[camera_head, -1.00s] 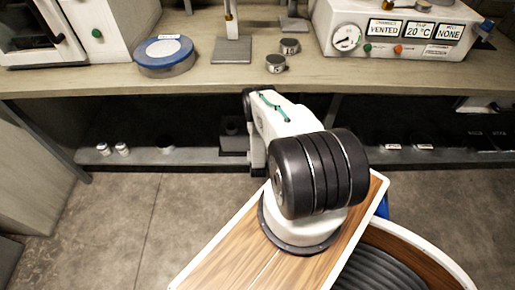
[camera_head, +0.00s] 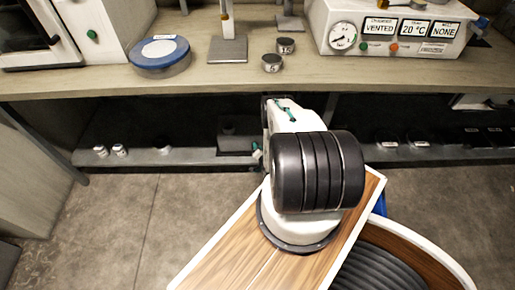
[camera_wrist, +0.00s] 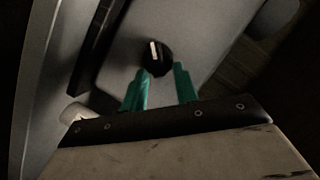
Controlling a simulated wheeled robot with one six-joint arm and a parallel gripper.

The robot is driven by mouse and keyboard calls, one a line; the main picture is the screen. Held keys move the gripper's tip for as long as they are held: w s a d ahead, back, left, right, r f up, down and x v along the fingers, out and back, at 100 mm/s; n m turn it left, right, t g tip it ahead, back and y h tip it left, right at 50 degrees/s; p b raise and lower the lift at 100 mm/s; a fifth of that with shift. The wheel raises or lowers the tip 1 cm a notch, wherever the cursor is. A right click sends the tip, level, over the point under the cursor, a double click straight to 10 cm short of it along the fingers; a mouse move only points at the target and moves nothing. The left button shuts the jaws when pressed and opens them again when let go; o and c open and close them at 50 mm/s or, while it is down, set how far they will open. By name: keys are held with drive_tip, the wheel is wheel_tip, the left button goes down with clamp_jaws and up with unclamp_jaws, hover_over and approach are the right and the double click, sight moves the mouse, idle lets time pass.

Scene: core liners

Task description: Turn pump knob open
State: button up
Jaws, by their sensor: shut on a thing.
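The pump knob (camera_wrist: 157,54) is round and black with a pale pointer line, seen in the wrist view on a grey panel (camera_wrist: 190,25). The line stands close to upright in that view. My gripper (camera_wrist: 162,70) has two teal fingers, one at each side of the knob, and is shut on it. The fingertips partly cover the knob's lower edge. In the head view the knob is hidden, and the dark pump body (camera_head: 238,142) shows faintly on the low shelf, just left of my arm.
The bench (camera_head: 110,82) overhangs the shadowed low shelf (camera_head: 190,156). On the bench are a blue-rimmed disc (camera_head: 160,54), two small tins and a white instrument box (camera_head: 390,12) reading VENTED, 20 °C and NONE. Small jars (camera_head: 110,151) stand at the shelf's left.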

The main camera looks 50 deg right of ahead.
drive_tip(key=shift+d+m, duration=0.25)
drive_tip(key=shift+m, duration=0.15)
drive_tip(key=shift+t, duration=0.3)
drive_tip(key=o, duration=0.6)
drive_tip(key=shift+o, duration=0.2)
drive_tip(key=v, duration=0.7)
drive_tip(key=shift+s+a, duration=0.2)
drive_tip(key=shift+s, duration=0.15)
drive_tip(key=shift+r, duration=0.1)
